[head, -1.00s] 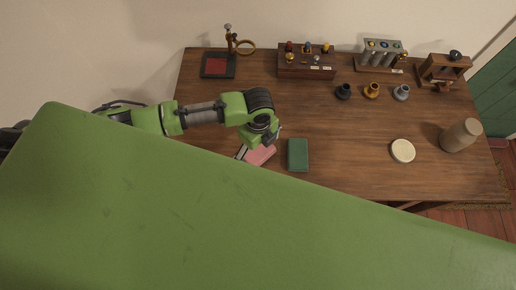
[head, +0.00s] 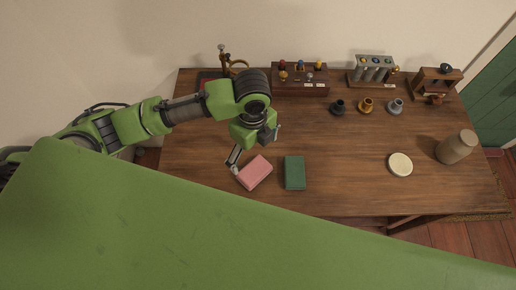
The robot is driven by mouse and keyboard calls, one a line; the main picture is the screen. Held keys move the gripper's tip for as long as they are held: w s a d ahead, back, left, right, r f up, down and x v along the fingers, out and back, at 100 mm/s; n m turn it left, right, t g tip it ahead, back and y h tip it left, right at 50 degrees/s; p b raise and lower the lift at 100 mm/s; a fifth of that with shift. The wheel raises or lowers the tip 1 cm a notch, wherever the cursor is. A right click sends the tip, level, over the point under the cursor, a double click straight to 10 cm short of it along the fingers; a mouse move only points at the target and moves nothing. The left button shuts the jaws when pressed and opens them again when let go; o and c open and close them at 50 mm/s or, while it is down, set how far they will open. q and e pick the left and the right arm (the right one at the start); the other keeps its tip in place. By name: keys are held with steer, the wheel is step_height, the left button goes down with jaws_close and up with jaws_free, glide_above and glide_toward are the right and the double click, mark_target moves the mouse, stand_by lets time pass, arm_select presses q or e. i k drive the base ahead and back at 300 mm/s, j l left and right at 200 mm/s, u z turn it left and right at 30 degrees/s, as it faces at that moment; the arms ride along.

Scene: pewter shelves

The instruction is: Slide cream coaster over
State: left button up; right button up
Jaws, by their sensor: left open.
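The cream coaster (head: 400,164) is a pale round disc lying flat on the right part of the wooden table (head: 345,150). My left gripper (head: 255,153) is open over the left part of the table, far to the left of the coaster. One finger reaches down beside the left edge of a pink block (head: 255,173); I cannot tell whether it touches the block. My right gripper is not in the head view.
A green block (head: 294,173) lies just right of the pink one. A tan jar (head: 456,147) stands right of the coaster. Small dark, gold and grey pots (head: 366,106) and wooden racks (head: 301,80) line the back. The table between green block and coaster is clear.

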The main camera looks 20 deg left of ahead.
mark_target(399, 164)
steer(key=z, duration=1.05)
